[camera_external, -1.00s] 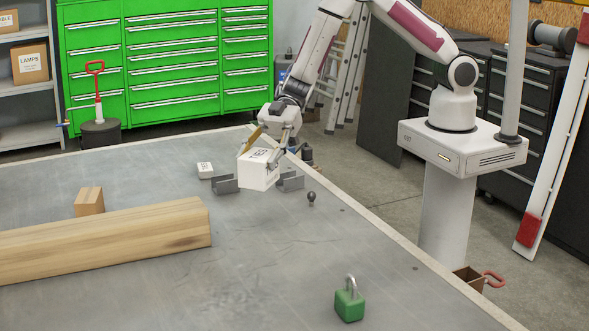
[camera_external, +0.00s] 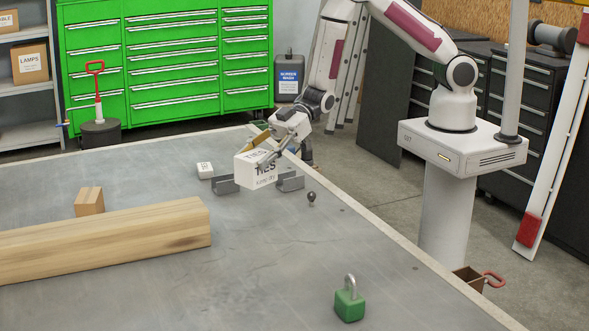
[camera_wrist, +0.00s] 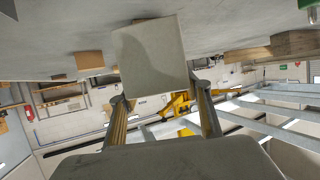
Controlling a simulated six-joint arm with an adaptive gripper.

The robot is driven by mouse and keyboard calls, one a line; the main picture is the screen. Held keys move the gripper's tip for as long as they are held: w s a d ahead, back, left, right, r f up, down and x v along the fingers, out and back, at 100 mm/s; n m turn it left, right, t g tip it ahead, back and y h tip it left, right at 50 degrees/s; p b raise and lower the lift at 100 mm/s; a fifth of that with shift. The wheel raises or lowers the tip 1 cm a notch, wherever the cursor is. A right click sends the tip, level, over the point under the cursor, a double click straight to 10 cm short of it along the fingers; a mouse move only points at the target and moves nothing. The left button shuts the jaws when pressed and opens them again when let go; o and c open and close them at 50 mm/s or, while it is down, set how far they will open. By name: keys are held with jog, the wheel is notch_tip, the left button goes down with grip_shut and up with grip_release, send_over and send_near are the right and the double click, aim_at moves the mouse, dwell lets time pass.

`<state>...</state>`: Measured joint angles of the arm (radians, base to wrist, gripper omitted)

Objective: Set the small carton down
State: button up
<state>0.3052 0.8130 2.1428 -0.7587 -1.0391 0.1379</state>
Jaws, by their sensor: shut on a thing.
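The small carton (camera_external: 257,171) is a white box with dark lettering that reads "TIES". My gripper (camera_external: 268,156) is shut on it and holds it tilted, near two grey metal brackets on the table. In the wrist view the carton (camera_wrist: 152,57) shows a plain pale face between the two fingers of my gripper (camera_wrist: 157,95). One bracket (camera_external: 225,184) stands to the left of the carton and the other bracket (camera_external: 291,182) to its right. The gap between the carton's underside and the table is hard to tell.
A small white block (camera_external: 205,170) lies left of the brackets. A dark knob (camera_external: 311,198) stands right of them. A long wooden beam (camera_external: 110,238), a wooden block (camera_external: 89,201) and a green padlock (camera_external: 349,304) sit on the grey table (camera_external: 230,280). The middle front is clear.

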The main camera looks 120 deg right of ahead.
aim_at(256, 178)
jog(key=shift+f, duration=2.9)
jog(key=shift+f, duration=2.05)
jog(key=shift+f, duration=0.15)
jog(key=o, duration=1.2)
jog(key=v, duration=1.2)
